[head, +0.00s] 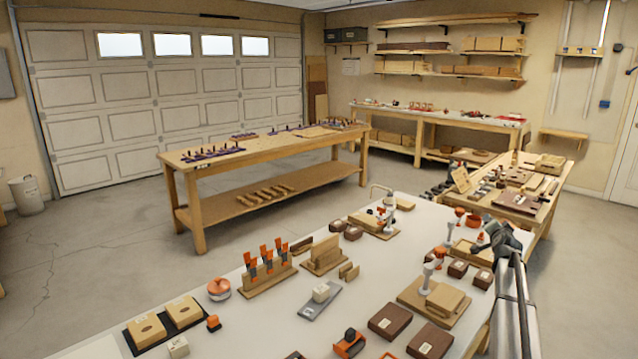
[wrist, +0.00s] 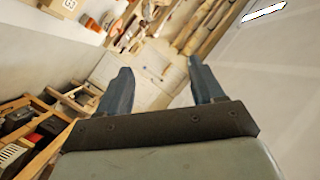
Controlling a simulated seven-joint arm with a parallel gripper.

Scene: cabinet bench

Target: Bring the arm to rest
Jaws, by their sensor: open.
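My gripper (wrist: 160,70) is open in the wrist view, its two dark fingers spread apart. Nothing is between the fingers; only background shows through the gap. In the head view my gripper (head: 490,232) is raised at the right, in front of the white bench's right end. My arm runs down from it to the bottom edge. The gripper appears apart from the bench, but its exact height is hard to tell.
The white bench (head: 240,325) holds wooden blocks, a clamp stand (head: 385,208), dark boxes (head: 390,320) and orange tools (head: 349,343). A cluttered wooden table (head: 545,215) stands behind the gripper. Concrete floor (head: 90,265) is open at the left.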

